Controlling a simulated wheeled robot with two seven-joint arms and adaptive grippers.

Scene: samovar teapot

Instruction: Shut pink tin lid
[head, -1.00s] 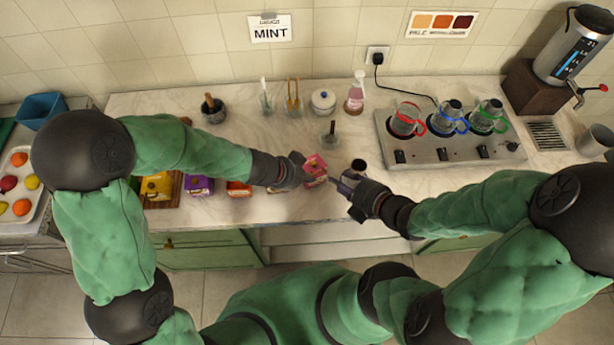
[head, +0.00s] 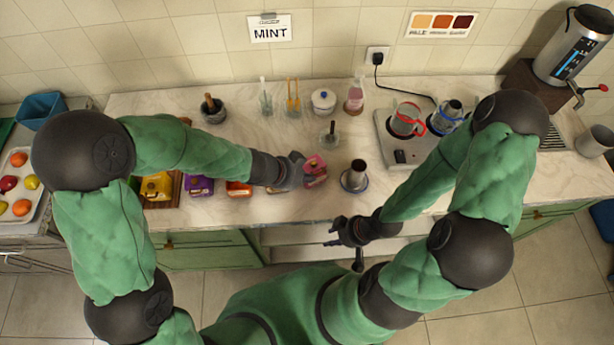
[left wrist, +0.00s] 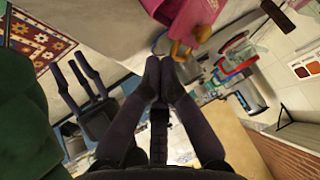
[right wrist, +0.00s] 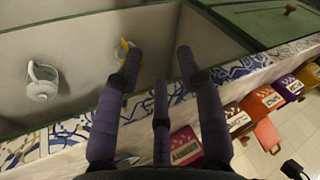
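The pink tin (head: 315,170) stands near the counter's front edge, in the middle of the head view.
A metal vessel (head: 355,177) stands right of the pink tin. Orange (head: 238,188), purple (head: 199,186) and yellow (head: 156,186) tins line the counter to the left. A hot plate (head: 400,150) with glass pots is at the right. Open shelving lies below the counter.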

